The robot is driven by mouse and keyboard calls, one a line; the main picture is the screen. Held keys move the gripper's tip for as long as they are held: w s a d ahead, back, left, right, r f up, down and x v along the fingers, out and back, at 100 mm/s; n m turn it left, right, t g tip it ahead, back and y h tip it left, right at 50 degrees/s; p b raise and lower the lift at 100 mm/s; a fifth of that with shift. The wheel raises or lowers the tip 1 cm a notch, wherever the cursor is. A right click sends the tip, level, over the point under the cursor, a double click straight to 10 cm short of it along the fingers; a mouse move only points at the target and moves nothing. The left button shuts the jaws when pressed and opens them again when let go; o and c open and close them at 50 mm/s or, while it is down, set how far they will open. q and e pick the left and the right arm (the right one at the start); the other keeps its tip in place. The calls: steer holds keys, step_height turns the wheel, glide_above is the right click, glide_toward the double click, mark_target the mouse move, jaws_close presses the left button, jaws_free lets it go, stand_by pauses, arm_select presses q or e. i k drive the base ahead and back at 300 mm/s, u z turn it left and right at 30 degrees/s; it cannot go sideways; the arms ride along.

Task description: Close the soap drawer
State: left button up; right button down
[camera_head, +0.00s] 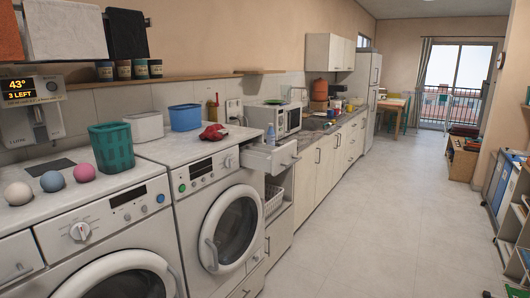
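A white drawer (272,156) with a handle is pulled open in the cabinet just right of the second machine (222,218). Neither of my grippers is in view.
Three balls (52,181), a teal basket (111,146), a blue tub (185,117) and a red cloth (213,132) sit on the machines. A soap dispenser (30,118) hangs on the wall.

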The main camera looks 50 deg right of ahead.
mark_target(273, 160)
steer(key=i, duration=0.45)
steer(key=z, duration=2.3)
steer(key=i, duration=2.75)
steer(key=u, duration=0.4)
